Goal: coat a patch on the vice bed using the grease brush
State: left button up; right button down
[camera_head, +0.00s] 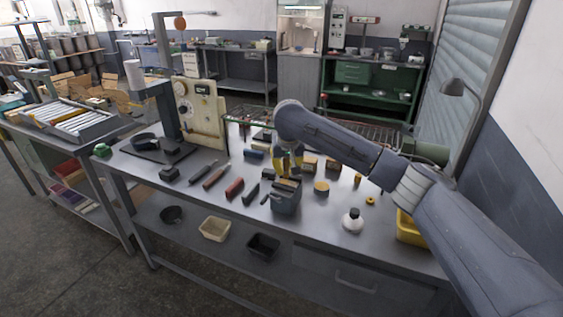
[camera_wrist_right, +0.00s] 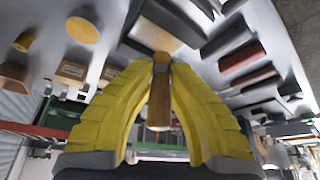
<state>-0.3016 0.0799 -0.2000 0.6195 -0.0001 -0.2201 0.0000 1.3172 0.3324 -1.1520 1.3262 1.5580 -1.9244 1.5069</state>
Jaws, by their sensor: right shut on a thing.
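My right gripper (camera_head: 289,163) is above the work table, with its yellow fingers pointing down over the blue-grey vice (camera_head: 286,200). In the right wrist view the yellow fingers (camera_wrist_right: 162,75) are closed around a brown wooden handle, which I take to be the grease brush (camera_wrist_right: 160,103). The handle stands between the fingers, and its far end points at a grey block with a tan face (camera_wrist_right: 153,38), which looks like the vice top. The bristles are hidden, so I cannot tell whether they touch it. No grease patch can be made out. My left gripper is not in view.
Dark and red-handled tools (camera_head: 234,187) lie left of the vice. A yellow round tin (camera_head: 321,187), a white bottle (camera_head: 352,220) and a yellow bin (camera_head: 409,230) are to the right. A tall beige machine (camera_head: 203,108) stands at the back left. Bare tabletop shows between them.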

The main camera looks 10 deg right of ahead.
aim_at(293, 181)
notch_tip(293, 181, down, 3)
jog(key=shift+d+r, duration=0.1)
jog(key=shift+r, duration=0.1)
jog(key=shift+s+d+f, duration=0.1)
jog(key=shift+s+d, duration=0.4)
jog(key=shift+d, duration=0.25)
jog(key=shift+s+d+f, duration=0.1)
jog(key=shift+s+d, duration=0.35)
jog(key=shift+d, duration=0.25)
jog(key=shift+w+a+r, duration=0.1)
jog(key=shift+w+a, duration=0.1)
jog(key=shift+a, duration=0.1)
jog(key=shift+w+a, duration=0.4)
jog(key=shift+a, duration=0.2)
jog(key=shift+w+a, duration=0.35)
jog(key=shift+a, duration=0.25)
jog(key=shift+a+r, duration=0.2)
jog(key=shift+d+r, duration=0.2)
jog(key=shift+r, duration=3.6)
